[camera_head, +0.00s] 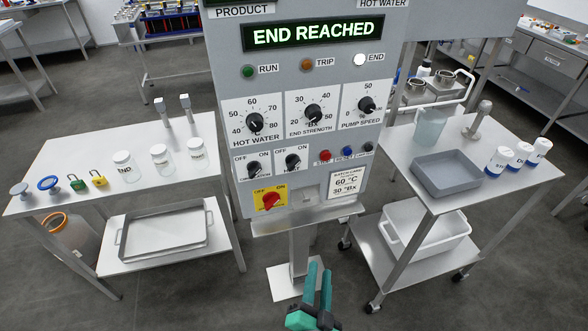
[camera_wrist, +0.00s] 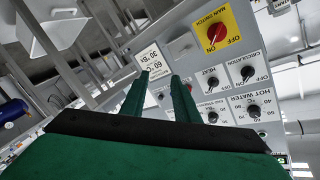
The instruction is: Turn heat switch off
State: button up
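The heat switch (camera_head: 293,162) is a small black rotary knob on a white plate marked OFF and ON, on the grey control panel. It also shows in the wrist view (camera_wrist: 213,85), where the panel appears turned over. Its pointer is too small to read surely. A like knob, the circulation switch (camera_head: 253,167), sits just left of it. My gripper (camera_head: 320,268) has green fingers and is below the panel, apart from the heat switch. In the wrist view the fingertips (camera_wrist: 160,78) stand apart with nothing held, and the heat switch lies to their right.
The red main switch (camera_head: 270,201) on its yellow plate is below the two knobs. The display (camera_head: 314,33) reads END REACHED and the END lamp (camera_head: 359,60) is white. A left table (camera_head: 80,160) holds jars and padlocks; a right cart (camera_head: 450,205) holds a grey tray (camera_head: 446,174).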

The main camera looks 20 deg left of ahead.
jog(key=w+a+r+n+y, duration=0.1)
jog(key=w+a+r+y, duration=0.25)
jog(key=w+r, duration=0.4)
jog(key=n+g+y, duration=0.1)
jog(key=n+y, duration=0.2)
jog(key=y, duration=0.1)
send_near(294, 167)
jog(key=x, duration=0.8)
jog(key=shift+w+a, duration=0.15)
jog(key=shift+w, duration=0.2)
jog(key=shift+c, duration=0.3)
